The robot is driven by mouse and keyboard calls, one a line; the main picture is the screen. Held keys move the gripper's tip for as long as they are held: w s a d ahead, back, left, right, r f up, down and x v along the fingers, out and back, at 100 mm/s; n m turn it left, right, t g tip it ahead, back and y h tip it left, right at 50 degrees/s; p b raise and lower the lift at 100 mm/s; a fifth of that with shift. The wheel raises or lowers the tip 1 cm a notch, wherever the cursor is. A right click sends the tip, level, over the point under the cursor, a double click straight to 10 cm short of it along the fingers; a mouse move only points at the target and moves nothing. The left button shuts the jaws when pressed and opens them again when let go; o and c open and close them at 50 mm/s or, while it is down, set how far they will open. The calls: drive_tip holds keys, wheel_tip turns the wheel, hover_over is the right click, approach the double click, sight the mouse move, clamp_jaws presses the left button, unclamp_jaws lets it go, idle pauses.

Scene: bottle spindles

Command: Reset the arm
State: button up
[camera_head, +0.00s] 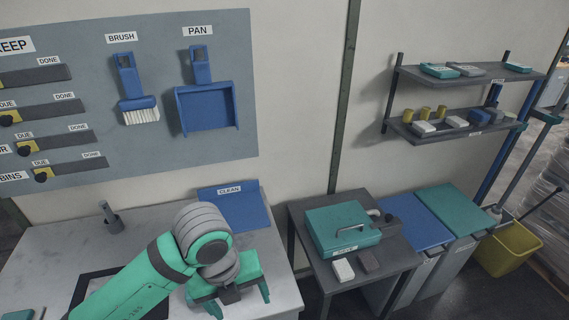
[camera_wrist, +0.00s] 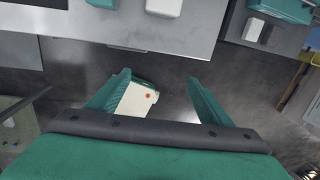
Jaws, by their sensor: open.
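My green arm reaches across the grey workbench (camera_head: 50,240) in the head view. My gripper (camera_head: 239,300) hangs over the bench's right part with its two teal fingers spread. In the wrist view my gripper (camera_wrist: 160,82) is open, with nothing held between the fingers.
Right of the bench, a dark side table (camera_head: 300,225) bears a teal case (camera_head: 340,232), a white block (camera_head: 343,270) and a dark block. Lidded bins, a yellow bucket (camera_head: 508,252) and shelves (camera_head: 450,132) stand farther right. A tool board (camera_head: 90,80) hangs behind the bench.

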drive_tip(key=w+d+r+n+t+h, duration=0.3)
drive_tip(key=w+d+n+h, duration=0.1)
drive_tip(key=d, duration=0.4)
drive_tip(key=w+d+r+n+t+h, duration=0.4)
drive_tip(key=d, duration=0.4)
drive_tip(key=w+d+r+n+t+h, duration=0.3)
drive_tip(key=w+d+n, duration=0.1)
drive_tip(key=d, duration=0.4)
drive_tip(key=s+a+f+n+t+y, duration=0.3)
drive_tip(key=s+f+n+y, duration=0.2)
drive_tip(key=f+n, duration=0.45)
drive_tip(key=s+a+f+n+t+y, duration=0.4)
drive_tip(key=s+f+n+y, duration=0.1)
drive_tip(key=f+n, duration=0.5)
drive_tip(key=s+a+f, duration=0.2)
drive_tip(key=s, duration=0.6)
drive_tip(key=s+a+f+g+y, duration=0.1)
drive_tip(key=s+a+f, duration=0.1)
drive_tip(key=s, duration=0.6)
drive_tip(key=s+a+f+g+y, duration=0.1)
drive_tip(key=s+a+f, duration=0.1)
drive_tip(key=s, duration=0.6)
drive_tip(key=shift+s+a+n, duration=0.35)
drive_tip(key=shift+a+n, duration=0.1)
drive_tip(key=shift+a, duration=0.45)
